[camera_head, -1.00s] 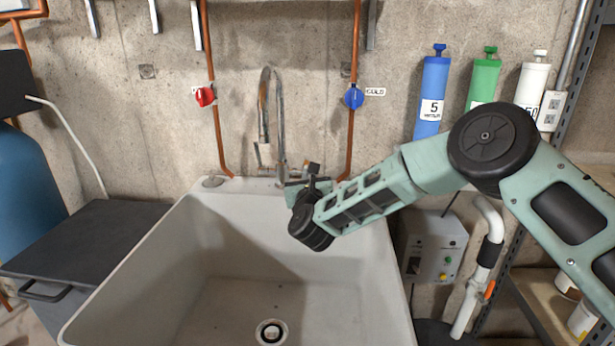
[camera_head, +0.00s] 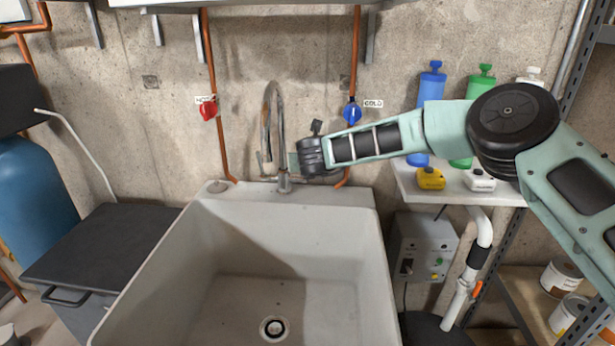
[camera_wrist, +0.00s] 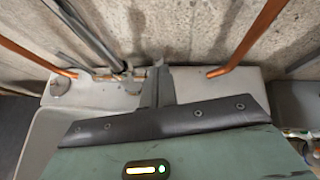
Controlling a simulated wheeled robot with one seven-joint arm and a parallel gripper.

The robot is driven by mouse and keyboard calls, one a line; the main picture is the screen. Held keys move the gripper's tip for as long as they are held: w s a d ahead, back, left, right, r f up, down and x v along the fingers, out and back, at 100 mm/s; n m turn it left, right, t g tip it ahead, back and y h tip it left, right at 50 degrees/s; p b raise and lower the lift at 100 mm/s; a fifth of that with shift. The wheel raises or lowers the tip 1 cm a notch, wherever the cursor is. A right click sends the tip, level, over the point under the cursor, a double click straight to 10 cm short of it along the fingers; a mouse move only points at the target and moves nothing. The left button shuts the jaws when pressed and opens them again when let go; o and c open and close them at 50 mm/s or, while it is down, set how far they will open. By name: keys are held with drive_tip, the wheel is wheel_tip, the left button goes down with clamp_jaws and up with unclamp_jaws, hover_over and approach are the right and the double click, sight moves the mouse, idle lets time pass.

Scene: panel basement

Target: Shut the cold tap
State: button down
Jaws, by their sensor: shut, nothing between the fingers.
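The cold tap has a blue handle (camera_head: 352,112) on the right-hand copper pipe, beside a white COLD label (camera_head: 373,104). My gripper (camera_head: 293,161) is left of and below this handle, beside the base of the chrome spout (camera_head: 272,125), and apart from the handle. My wrist partly hides its fingers in the head view. In the wrist view my gripper (camera_wrist: 157,75) shows as a narrow shut pair with nothing held, above the back rim of the sink. The blue handle does not show in the wrist view.
The red hot handle (camera_head: 208,109) is on the left pipe. The white sink (camera_head: 225,240) is empty. A ledge (camera_head: 412,192) right of it holds bottles, a yellow item (camera_head: 430,178) and a white item (camera_head: 480,180). A shelf (camera_head: 260,3) crosses above the taps.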

drive_tip(key=shift+w+r, duration=0.25)
drive_tip(key=shift+w, duration=0.4)
drive_tip(key=shift+w+d+r, duration=0.1)
drive_tip(key=shift+w+r, duration=0.05)
drive_tip(key=shift+r, duration=0.1)
